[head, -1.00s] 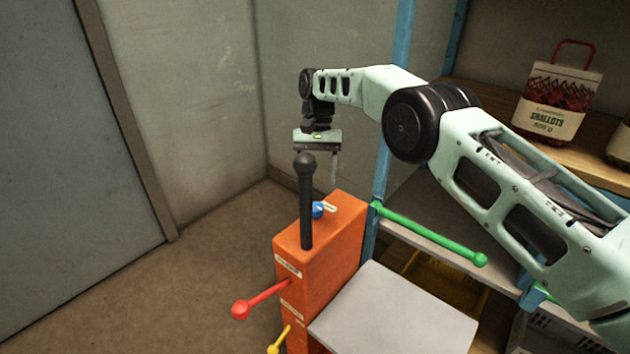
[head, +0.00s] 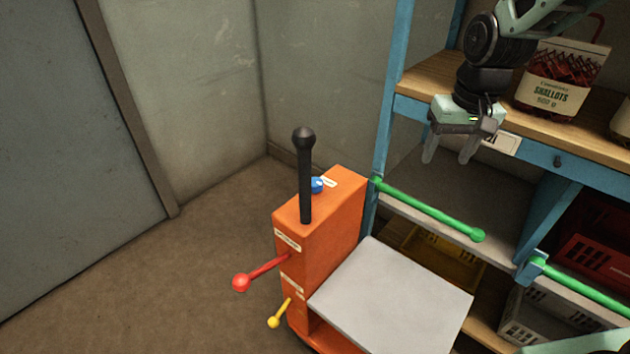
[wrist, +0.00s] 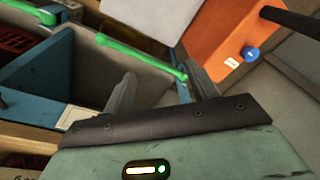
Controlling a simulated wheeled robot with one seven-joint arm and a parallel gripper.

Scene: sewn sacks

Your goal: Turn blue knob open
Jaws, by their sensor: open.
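The blue knob (head: 317,185) is on top of the orange cabinet (head: 335,225), behind the black upright lever and beside a small white label. Its setting is too small to tell in the head view. In the wrist view the blue knob (wrist: 250,53) shows at the upper right on the orange top, with the white label beside it. My gripper (head: 449,160) is open and empty, fingers pointing down, in front of the shelf and well to the right of the knob. In the wrist view its two fingers (wrist: 163,92) are apart with nothing between them.
A black ball-topped lever (head: 304,180) stands on the cabinet. A red lever (head: 262,272) and a yellow lever (head: 280,313) stick out of its side. Green bars (head: 430,210) cross the blue shelf. A grey platform (head: 390,300) adjoins the cabinet. Floor at left is clear.

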